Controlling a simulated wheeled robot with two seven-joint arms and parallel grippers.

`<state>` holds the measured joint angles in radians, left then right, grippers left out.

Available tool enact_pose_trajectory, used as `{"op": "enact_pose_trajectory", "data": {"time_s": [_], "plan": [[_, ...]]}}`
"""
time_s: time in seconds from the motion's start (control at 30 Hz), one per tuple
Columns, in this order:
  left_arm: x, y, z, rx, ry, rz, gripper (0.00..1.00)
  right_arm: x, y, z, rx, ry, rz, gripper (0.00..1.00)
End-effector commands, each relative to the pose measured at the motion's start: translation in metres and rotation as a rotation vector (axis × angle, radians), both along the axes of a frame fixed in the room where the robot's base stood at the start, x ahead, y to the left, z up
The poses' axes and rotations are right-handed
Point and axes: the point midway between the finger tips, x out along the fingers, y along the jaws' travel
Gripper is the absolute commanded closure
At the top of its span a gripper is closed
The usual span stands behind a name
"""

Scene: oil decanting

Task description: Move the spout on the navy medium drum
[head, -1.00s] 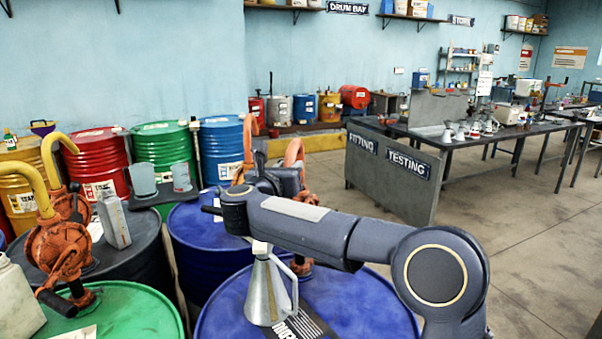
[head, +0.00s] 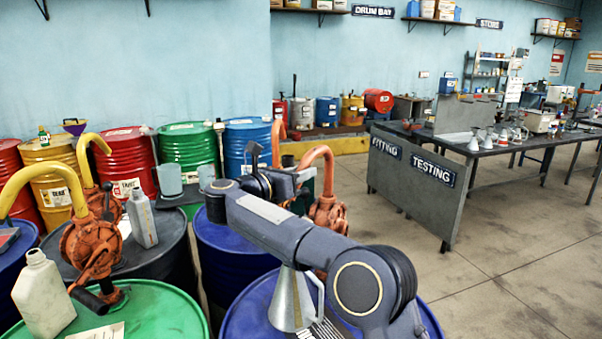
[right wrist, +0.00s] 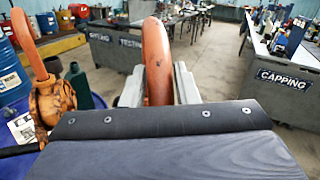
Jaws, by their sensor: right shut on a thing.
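The front blue drum (head: 262,310), which I take as the navy one, carries an orange hand pump (head: 327,213) with a curved orange spout (head: 319,155). My right gripper (head: 306,176) is at this spout, mostly hidden behind my own arm. In the right wrist view the spout (right wrist: 156,60) stands upright between the two grey fingers, which are shut on it. The spout's lower end is hidden there by the gripper body. My arm covers part of the drum top. My left gripper is not in view.
A conical metal measure (head: 291,302) stands on the front drum, under my arm. A second blue drum (head: 222,245) behind has another orange spout (head: 278,140). A green drum (head: 155,310) with a pump (head: 88,245) and pale jug (head: 43,295) is at left. The floor at right is clear.

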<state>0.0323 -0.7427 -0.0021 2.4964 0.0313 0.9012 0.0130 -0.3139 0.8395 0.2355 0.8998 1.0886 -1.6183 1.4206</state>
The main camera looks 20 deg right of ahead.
Motion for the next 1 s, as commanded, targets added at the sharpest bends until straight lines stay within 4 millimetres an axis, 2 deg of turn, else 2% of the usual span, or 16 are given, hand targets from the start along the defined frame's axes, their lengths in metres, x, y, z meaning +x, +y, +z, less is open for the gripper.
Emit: {"op": "enact_pose_trajectory", "data": {"time_s": [0.1, 0.13, 0.3, 0.63, 1.0], "plan": [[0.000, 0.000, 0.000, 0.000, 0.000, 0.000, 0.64, 0.000, 0.000, 0.001, -0.001, -0.004, 0.000, 1.00], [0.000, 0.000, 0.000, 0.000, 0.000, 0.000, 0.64, 0.000, -0.001, 0.001, -0.001, -0.004, 0.000, 0.71], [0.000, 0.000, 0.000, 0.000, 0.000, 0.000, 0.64, 0.000, -0.001, 0.001, -0.001, -0.003, 0.000, 0.51], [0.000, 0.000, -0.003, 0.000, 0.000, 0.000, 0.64, -0.002, 0.005, 0.000, -0.001, -0.003, 0.003, 0.51], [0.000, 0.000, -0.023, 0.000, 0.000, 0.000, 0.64, -0.028, 0.057, -0.002, 0.000, -0.003, 0.003, 0.51]]}}
